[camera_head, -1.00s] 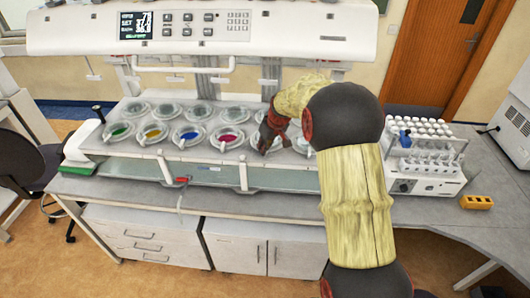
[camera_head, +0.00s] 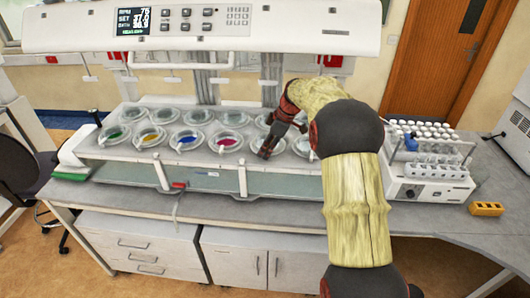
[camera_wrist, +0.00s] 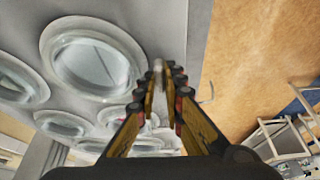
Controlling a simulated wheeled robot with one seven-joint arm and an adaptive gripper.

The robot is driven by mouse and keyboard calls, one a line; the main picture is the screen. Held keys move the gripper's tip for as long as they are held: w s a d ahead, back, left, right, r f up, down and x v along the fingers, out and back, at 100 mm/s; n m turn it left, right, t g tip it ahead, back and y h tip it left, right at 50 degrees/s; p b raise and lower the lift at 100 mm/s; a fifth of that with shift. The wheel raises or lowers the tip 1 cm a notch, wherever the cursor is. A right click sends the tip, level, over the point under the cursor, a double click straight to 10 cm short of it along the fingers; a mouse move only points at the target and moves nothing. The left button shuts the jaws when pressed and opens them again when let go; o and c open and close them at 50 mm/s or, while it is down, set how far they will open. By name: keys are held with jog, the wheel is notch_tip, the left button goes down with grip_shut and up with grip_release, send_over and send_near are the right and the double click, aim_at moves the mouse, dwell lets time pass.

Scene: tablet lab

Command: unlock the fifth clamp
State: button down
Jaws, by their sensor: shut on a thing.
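The dissolution bath (camera_head: 205,180) has two rows of round glass vessels with small white lever clamps at the front edge. The front row holds green (camera_head: 111,137), yellow (camera_head: 150,138), blue (camera_head: 187,140) and magenta (camera_head: 227,143) liquids from the left. My gripper (camera_head: 265,152) is at the fifth front position, right of the magenta vessel, and hides most of that vessel and its clamp. In the wrist view its fingers (camera_wrist: 161,80) close in on a small pale piece (camera_wrist: 158,66), which looks like the fifth clamp's lever. Its exact angle is hard to tell.
The white head unit (camera_head: 200,30) with a display overhangs the bath. A tube rack machine (camera_head: 430,165) stands to the right, with a yellow block (camera_head: 486,209) near it. The bench front (camera_head: 300,209) is mostly clear.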

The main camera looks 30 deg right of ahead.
jog(key=shift+n, duration=0.4)
jog(key=c, duration=1.9)
grip_release()
jog(key=v, duration=0.8)
jog(key=shift+w, duration=0.15)
jog(key=shift+d, duration=0.1)
